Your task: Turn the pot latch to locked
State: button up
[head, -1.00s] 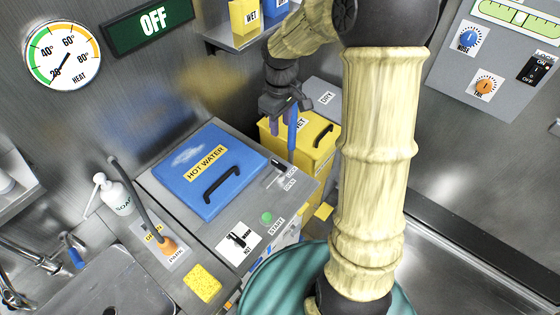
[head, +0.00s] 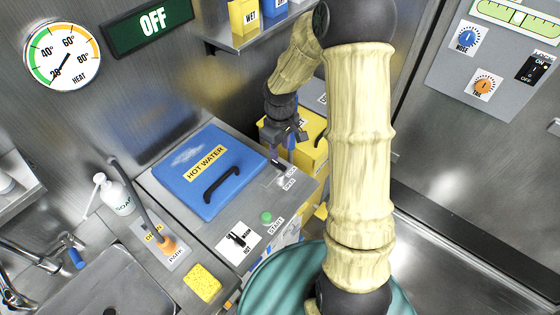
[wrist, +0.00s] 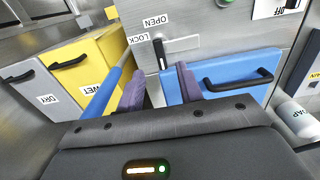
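The pot latch (head: 279,171) is a small dark handle on a light plate beside the closed blue HOT WATER lid (head: 183,188), near LOCK and OPEN labels. My gripper (head: 284,152) hangs over the latch end of the counter, fingers pointing down. In the wrist view the black latch handle (wrist: 160,52) shows between the two spread fingertips of my gripper (wrist: 157,77). The fingers are apart and nothing is held. I cannot tell whether they touch the handle. The blue lid (wrist: 225,92) lies just right of the right finger.
The yellow WET bin (wrist: 85,72) and grey DRY bin (wrist: 38,92) stand left in the wrist view. A green START button (head: 266,217) and a black HOT/WARM switch (head: 236,239) are on the counter nearer the front. A shelf (head: 240,42) hangs above, near my arm.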

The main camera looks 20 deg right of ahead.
aim_at(280, 165)
notch_tip(280, 165, down, 8)
jog(key=shift+r, duration=0.2)
grip_shut()
